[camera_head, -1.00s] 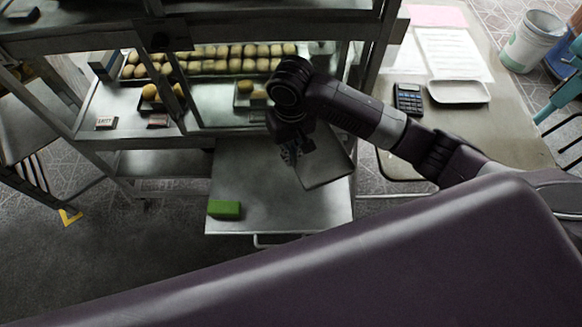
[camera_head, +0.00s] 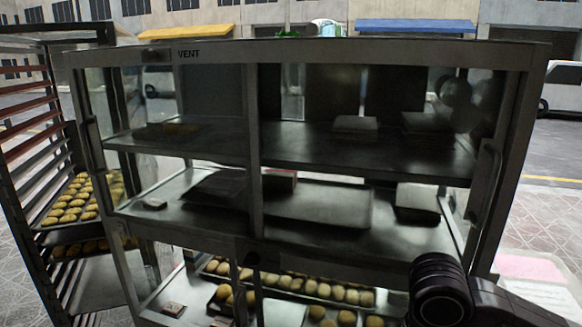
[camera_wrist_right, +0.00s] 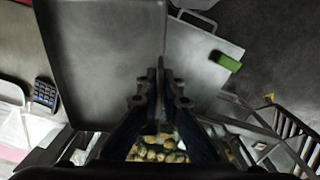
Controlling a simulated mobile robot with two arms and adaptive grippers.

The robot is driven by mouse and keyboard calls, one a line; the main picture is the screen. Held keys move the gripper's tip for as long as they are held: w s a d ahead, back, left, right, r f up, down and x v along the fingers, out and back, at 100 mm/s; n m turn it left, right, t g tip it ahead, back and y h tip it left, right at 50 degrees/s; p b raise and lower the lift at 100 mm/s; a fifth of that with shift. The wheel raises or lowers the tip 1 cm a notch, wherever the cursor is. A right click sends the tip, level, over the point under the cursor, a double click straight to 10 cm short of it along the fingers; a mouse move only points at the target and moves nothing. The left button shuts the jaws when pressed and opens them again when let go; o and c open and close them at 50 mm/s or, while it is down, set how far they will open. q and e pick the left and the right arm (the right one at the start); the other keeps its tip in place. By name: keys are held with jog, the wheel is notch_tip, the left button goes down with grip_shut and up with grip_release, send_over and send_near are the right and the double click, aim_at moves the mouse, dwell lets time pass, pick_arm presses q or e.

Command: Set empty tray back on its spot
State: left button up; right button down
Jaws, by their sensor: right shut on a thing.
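The empty grey tray (camera_wrist_right: 100,55) fills the upper left of the right wrist view, seen at an angle. My right gripper (camera_wrist_right: 160,85) is shut on its right-hand edge, and no contents show on it. In the head view only my right arm shows at the bottom right; the gripper and held tray are out of that picture. My left gripper is in neither view.
A glass-fronted cabinet (camera_head: 350,51) fills the head view; its middle shelf holds another flat tray (camera_head: 320,205). Buns (camera_head: 290,283) lie below. A rack (camera_head: 20,140) stands left. A green block (camera_wrist_right: 226,62) lies on a pull-out surface (camera_wrist_right: 190,55).

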jog(key=shift+s+d+r, duration=0.25)
jog(key=shift+s+r, duration=0.1)
jog(key=shift+s, duration=0.15)
jog(key=shift+s+d+r, duration=0.2)
jog(key=shift+s+r, duration=0.15)
jog(key=shift+s, duration=0.1)
